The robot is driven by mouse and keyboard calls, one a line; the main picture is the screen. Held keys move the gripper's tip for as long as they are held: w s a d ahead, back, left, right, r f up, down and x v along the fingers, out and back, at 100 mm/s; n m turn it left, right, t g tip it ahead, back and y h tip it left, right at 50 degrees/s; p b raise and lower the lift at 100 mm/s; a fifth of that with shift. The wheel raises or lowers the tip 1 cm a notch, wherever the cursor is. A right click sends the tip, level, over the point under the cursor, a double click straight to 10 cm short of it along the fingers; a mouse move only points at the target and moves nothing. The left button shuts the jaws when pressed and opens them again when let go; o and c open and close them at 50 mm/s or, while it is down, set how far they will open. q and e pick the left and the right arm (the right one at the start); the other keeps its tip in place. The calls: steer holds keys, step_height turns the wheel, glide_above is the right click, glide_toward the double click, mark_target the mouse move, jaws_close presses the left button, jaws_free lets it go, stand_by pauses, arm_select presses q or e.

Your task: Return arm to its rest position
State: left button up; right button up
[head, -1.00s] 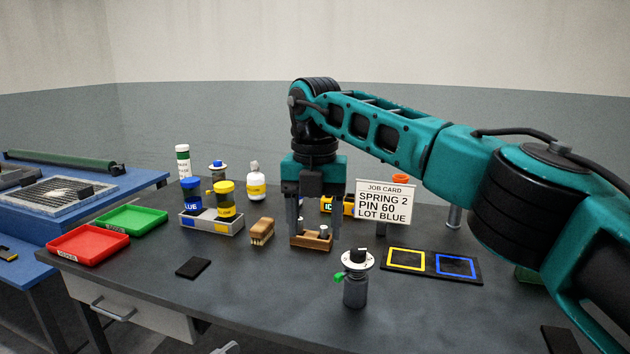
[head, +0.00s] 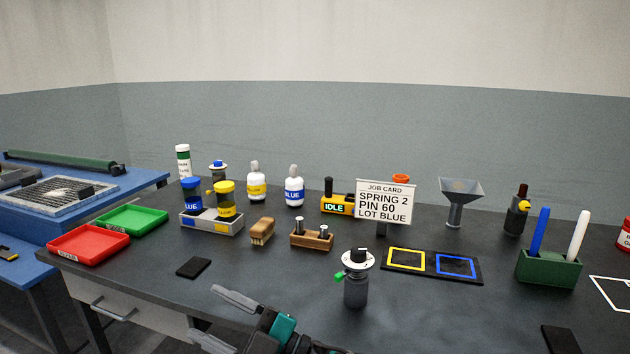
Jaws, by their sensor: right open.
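My right gripper (head: 207,312) is low in the picture at the table's front edge. Its two grey fingers point left and are spread apart, with nothing between them. Part of its teal and black wrist shows behind, cut off by the bottom edge. The rest of the right arm is out of view. My left gripper is not in view. The wooden block (head: 311,241) with two metal-topped pins stands on the table, well beyond the gripper.
A dark bottle with a white dial (head: 356,290) stands near the gripper's right. Behind are a brush (head: 262,231), a job card (head: 385,201) and a jar tray (head: 212,224). A red tray (head: 88,244) lies left. A green holder (head: 548,268) stands right.

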steer(key=s+d+f+m+t+h, duration=0.2)
steer(key=d+f+m+t+h, duration=1.05)
steer(key=d+f+m, duration=0.55)
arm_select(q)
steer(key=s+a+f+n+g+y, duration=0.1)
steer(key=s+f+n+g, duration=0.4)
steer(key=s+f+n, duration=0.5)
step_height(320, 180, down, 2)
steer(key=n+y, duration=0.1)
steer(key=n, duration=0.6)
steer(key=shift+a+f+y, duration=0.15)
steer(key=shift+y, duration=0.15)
arm_select(e)
steer(key=s+d+f+m+g+h, duration=0.3)
steer(key=s+d+f+g+h, duration=0.3)
steer(key=s+d, duration=0.7)
step_height(320, 180, down, 3)
steer(key=shift+s+d+r+m+g+h, duration=0.15)
steer(key=shift+s+d+m+g+h, duration=0.2)
steer(key=shift+g, duration=0.3)
